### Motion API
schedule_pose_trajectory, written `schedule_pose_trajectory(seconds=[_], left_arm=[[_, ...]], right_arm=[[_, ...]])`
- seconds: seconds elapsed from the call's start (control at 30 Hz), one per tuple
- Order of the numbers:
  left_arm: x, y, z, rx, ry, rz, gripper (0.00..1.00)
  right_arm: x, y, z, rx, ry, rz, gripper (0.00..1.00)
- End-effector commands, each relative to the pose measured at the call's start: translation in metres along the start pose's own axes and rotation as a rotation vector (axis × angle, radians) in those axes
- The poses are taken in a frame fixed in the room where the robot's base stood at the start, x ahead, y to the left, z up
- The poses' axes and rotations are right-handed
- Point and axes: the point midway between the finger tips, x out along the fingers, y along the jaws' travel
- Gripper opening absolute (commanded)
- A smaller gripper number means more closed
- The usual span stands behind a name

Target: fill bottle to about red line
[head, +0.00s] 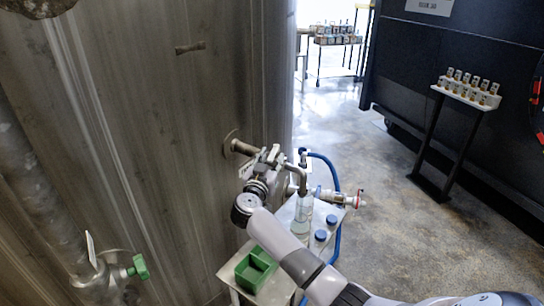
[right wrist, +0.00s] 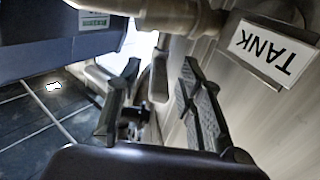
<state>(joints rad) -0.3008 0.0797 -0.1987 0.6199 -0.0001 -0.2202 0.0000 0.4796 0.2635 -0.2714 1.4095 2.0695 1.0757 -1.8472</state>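A clear bottle (head: 302,224) stands upright on a small metal cart, below a bent metal spout (head: 300,178) at the tank's valve. Its red line and its fill level are too small to tell. My right gripper (head: 268,160) is at the valve, left of the spout, and hides part of it. In the right wrist view its two dark fingers (right wrist: 160,68) are spread apart. A grey lever-like valve handle (right wrist: 159,78) shows between them, with gaps on both sides. I cannot tell whether a finger touches it. My left gripper is out of view.
A green box (head: 256,268) and blue-capped bottles (head: 321,236) sit on the cart (head: 226,272). A blue hose (head: 337,180) curves beside it. A TANK tag (right wrist: 270,48) hangs near the valve. A green-handled valve (head: 138,267) is at left.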

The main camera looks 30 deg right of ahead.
Motion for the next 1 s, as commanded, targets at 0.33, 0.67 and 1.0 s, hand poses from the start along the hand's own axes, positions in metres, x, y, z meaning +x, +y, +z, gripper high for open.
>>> schedule_pose_trajectory(seconds=[0.33,0.67,1.0], left_arm=[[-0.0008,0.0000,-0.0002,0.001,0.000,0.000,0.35],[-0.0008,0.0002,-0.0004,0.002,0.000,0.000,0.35],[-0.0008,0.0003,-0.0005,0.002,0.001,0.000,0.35]], right_arm=[[0.0123,0.0001,0.0000,0.000,0.000,-0.001,0.35],[0.0119,0.0001,0.0001,0.000,0.000,-0.001,0.20],[0.0117,0.0000,0.0002,0.000,0.000,-0.001,0.00]])
